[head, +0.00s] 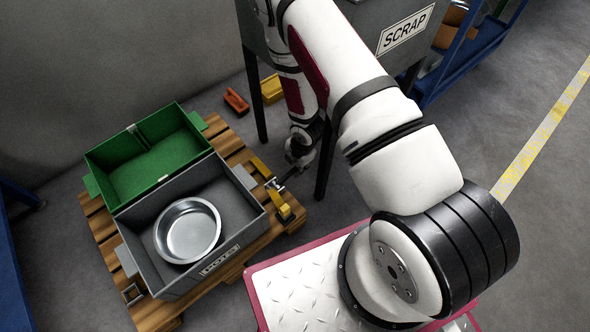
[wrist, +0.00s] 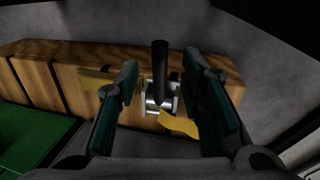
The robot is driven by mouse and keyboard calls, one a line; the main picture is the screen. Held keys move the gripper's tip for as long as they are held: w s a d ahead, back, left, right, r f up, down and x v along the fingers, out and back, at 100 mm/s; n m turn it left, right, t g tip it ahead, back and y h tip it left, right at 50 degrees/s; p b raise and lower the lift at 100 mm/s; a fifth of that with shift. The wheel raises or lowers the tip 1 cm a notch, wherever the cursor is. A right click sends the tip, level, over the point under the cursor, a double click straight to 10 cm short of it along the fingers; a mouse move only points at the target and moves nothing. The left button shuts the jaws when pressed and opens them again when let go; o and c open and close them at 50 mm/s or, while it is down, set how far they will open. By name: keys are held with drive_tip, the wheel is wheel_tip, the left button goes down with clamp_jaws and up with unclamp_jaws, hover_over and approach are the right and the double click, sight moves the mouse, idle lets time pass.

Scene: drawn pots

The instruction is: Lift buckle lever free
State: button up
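The buckle (wrist: 162,98) is a small silver metal piece at the edge of the wooden pallet. Its black lever (wrist: 160,62) stands up from it in the wrist view. A yellow strap (wrist: 180,126) runs from the buckle; in the head view the strap (head: 279,205) lies beside the grey crate. My gripper (wrist: 166,90) is open, with one finger on each side of the lever and visible gaps between. In the head view my gripper (head: 286,178) is low at the pallet's right edge, small and partly hidden by my arm.
The pallet (head: 107,227) holds a green open crate (head: 103,155) and a grey crate (head: 127,240) with a round metal pan (head: 187,231) inside. A grey SCRAP bin (head: 405,32) on legs stands close behind my arm. Orange (head: 236,102) and yellow (head: 271,88) pieces lie on the floor.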

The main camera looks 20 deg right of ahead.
sight(294, 170)
drive_tip(key=shift+w+a+f+b, duration=0.15)
drive_tip(key=shift+f+b, duration=0.15)
drive_tip(key=shift+f, duration=0.4)
drive_tip(key=shift+w+d+f+b, duration=0.1)
drive_tip(key=shift+f+b, duration=0.15)
drive_tip(key=shift+f, duration=0.5)
drive_tip(key=shift+w+a+f+b, duration=0.15)
drive_tip(key=shift+f+b, duration=0.15)
drive_tip(key=shift+f, duration=0.4)
drive_tip(key=shift+c, duration=0.2)
clamp_jaws()
